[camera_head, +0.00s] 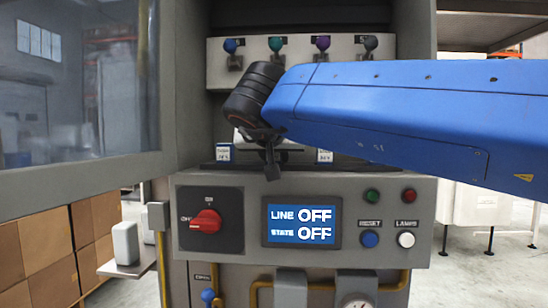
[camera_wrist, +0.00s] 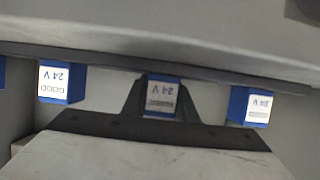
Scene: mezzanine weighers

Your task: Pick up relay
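Several small blue relays with white labels are set in a row along a dark rail. In the wrist view, a left relay (camera_wrist: 60,82) reads "GOOD 24 V" upside down. A middle relay (camera_wrist: 161,97) and a right relay (camera_wrist: 249,107) also carry "24 V" labels. In the head view, two relays show, a left one (camera_head: 223,152) and a right one (camera_head: 324,156). My gripper (camera_head: 271,160) points down at the rail between these two. In the wrist view its dark fingers flank the middle relay closely; whether they grip it is unclear. The middle relay is in line with its neighbours.
A control panel (camera_head: 390,262) with a red rotary switch (camera_head: 206,222), buttons and a display (camera_head: 301,222) reading "LINE OFF, STATE OFF" lies below the rail. Coloured knobs line a white panel (camera_head: 222,74) above. An open windowed door (camera_head: 85,175) stands at left.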

